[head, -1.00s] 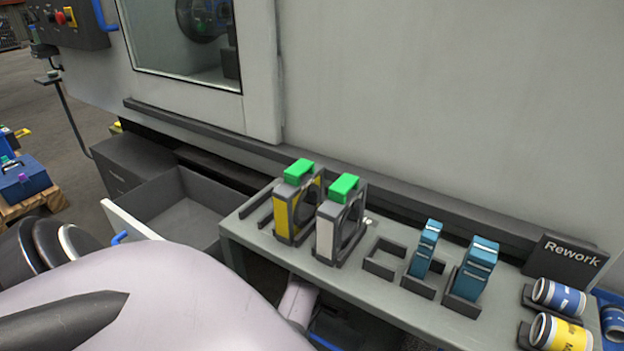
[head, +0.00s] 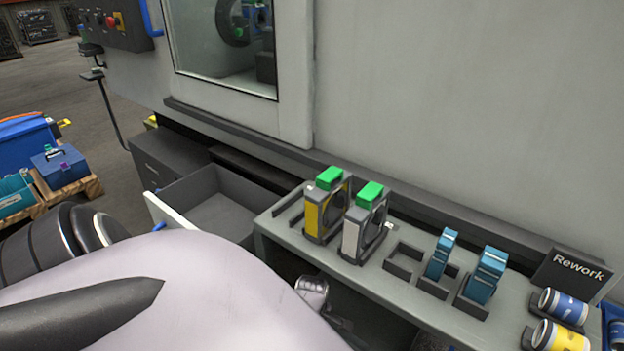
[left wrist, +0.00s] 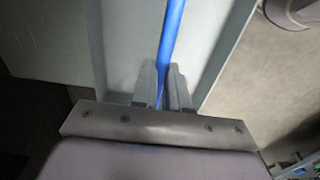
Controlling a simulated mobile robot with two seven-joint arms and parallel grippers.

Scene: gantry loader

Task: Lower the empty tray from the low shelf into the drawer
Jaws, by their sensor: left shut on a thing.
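The drawer (head: 218,215) stands open at the left of the bench, and its visible inside is bare. Its pale front panel (head: 165,212) carries a blue handle (head: 159,227), mostly hidden behind my arm in the head view. In the left wrist view my left gripper (left wrist: 162,85) is shut on the blue handle (left wrist: 172,35), in front of a pale panel. The head view hides this gripper behind my large pale arm link. I cannot make out the empty tray or the low shelf in the current frames.
The grey bench (head: 400,285) holds a yellow-sided fixture (head: 325,215), a white-sided fixture (head: 362,232), blue blocks (head: 484,275) in holders and a Rework sign (head: 570,272). The machine wall rises behind. Blue boxes (head: 62,167) sit on a pallet at left.

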